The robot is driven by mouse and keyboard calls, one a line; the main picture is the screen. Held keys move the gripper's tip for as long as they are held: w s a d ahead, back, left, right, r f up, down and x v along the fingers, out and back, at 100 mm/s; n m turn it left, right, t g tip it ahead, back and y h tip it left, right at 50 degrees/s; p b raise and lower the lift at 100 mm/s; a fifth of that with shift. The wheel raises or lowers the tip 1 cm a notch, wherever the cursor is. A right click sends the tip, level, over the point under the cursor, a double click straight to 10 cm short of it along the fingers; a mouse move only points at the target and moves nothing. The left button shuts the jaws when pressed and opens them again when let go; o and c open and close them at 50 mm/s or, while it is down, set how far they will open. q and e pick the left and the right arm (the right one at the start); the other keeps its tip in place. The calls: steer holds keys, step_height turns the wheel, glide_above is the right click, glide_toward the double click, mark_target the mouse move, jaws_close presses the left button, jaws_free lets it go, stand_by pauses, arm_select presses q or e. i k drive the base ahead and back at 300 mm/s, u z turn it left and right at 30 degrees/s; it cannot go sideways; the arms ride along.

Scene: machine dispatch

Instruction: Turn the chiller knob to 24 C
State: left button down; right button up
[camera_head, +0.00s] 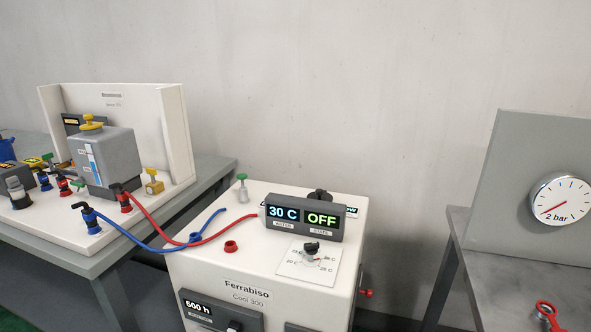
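The chiller (212,270) is a white box labelled "Ferrabiso Cool 300", in the middle of the head view. On its top is a display (304,216) reading "30 C" and "OFF". In front of the display lies a white dial plate (293,270) with small temperature marks, too small to read surely. A dark knob (311,248) stands at the plate's upper edge, with a small pointer mark below it. Which mark the knob points to cannot be told. Neither of my grippers is in view.
A blue hose (150,245) and a red hose (165,225) run from the left bench (215,172) to the chiller's top. A grey tank (108,155) stands on that bench. At right, a table (480,262) carries a panel with a pressure gauge (562,199).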

mark_target(312, 249)
steer(key=k, duration=1)
steer(key=z, duration=1.15)
steer(key=i, duration=1)
steer(key=u, duration=0.95)
